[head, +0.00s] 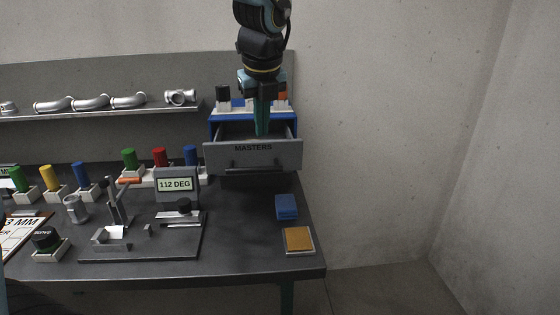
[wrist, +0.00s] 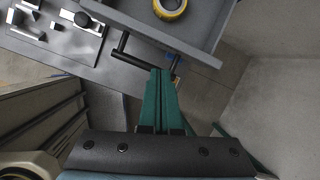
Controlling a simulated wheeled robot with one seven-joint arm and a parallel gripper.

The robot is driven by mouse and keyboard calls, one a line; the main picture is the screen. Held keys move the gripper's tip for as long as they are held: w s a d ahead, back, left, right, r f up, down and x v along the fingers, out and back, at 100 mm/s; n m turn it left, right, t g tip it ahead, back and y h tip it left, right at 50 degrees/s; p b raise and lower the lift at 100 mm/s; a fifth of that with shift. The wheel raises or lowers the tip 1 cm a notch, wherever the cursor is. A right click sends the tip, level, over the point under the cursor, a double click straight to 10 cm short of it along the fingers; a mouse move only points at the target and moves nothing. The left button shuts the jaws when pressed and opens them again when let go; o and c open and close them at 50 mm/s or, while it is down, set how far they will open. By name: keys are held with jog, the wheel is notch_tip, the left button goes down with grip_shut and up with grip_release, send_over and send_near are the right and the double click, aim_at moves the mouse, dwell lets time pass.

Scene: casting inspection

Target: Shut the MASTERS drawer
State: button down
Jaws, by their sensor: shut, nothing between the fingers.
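The MASTERS drawer (head: 285,154) is pulled out from a blue cabinet (head: 214,118) at the back right of the bench. Its grey front has a dark bar handle (head: 252,170). In the wrist view the drawer (wrist: 203,38) is at the top, with a yellow tape roll (wrist: 170,8) inside and the handle (wrist: 122,44) outside. My gripper (head: 262,132) points down, shut and empty, its tips at the drawer front's top edge in the head view. In the wrist view my gripper (wrist: 161,74) overlaps the handle from outside the front. Contact cannot be told.
The grey bench (head: 235,250) holds a gauge stand with a 112 DEG display (head: 175,184), several coloured plugs, a blue block (head: 287,207) and an orange-topped tray (head: 299,240). A shelf (head: 150,113) with metal castings runs along the back. Right of the bench is open floor, then bare wall.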

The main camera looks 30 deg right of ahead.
jog(key=s+d+m, duration=0.2)
jog(key=d+m, duration=0.2)
jog(key=x, duration=0.8)
jog(key=shift+w+f+p, duration=0.15)
jog(key=shift+f+p, duration=0.15)
jog(key=shift+f, duration=0.05)
